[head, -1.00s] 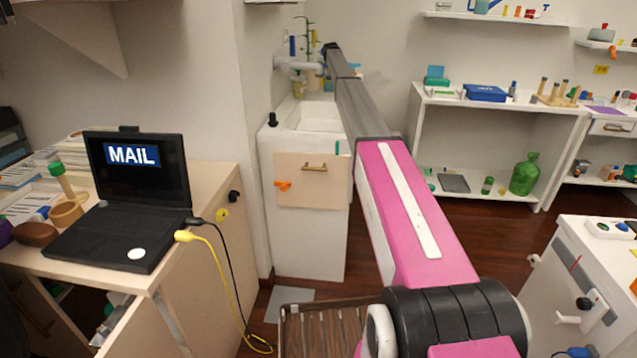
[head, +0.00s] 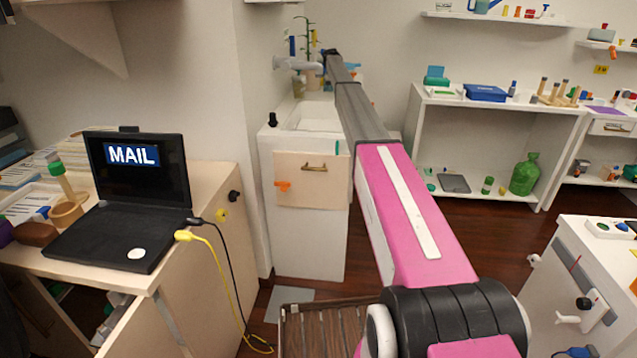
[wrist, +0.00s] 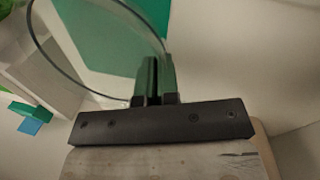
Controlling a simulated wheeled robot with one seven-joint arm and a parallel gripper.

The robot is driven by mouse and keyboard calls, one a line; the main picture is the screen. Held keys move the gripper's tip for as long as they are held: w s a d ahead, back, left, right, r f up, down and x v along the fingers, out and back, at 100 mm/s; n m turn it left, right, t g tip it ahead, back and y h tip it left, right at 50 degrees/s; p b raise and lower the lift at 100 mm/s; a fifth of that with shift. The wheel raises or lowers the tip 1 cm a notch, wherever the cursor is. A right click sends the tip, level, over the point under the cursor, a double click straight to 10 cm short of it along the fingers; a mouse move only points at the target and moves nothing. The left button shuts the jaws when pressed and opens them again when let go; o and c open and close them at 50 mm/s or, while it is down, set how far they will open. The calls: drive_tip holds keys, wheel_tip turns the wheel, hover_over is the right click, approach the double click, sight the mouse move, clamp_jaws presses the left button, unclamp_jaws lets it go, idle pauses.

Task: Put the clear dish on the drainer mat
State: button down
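The clear dish (wrist: 85,60) is a round see-through disc with a thin dark rim, in the upper left of the wrist view. My gripper (wrist: 154,78) has green fingers close together at the dish's lower right edge, and it looks shut on that rim. A flat green surface (wrist: 125,40) shows behind and through the dish. It may be the drainer mat, but I cannot tell for sure, nor whether the dish touches it. In the head view my arm reaches to the far sink counter and hides the gripper and dish.
A white sink basin (head: 315,117) is left of my arm, with a tap (head: 297,64) and a branched green stand (head: 308,45) behind it. In the wrist view a green and blue item (wrist: 30,118) lies at left. A laptop (head: 128,200) stands on the left desk.

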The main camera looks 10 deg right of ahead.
drive_tip(key=shift+f, duration=0.4)
drive_tip(key=c, duration=0.7)
unclamp_jaws()
drive_tip(key=shift+r, duration=0.1)
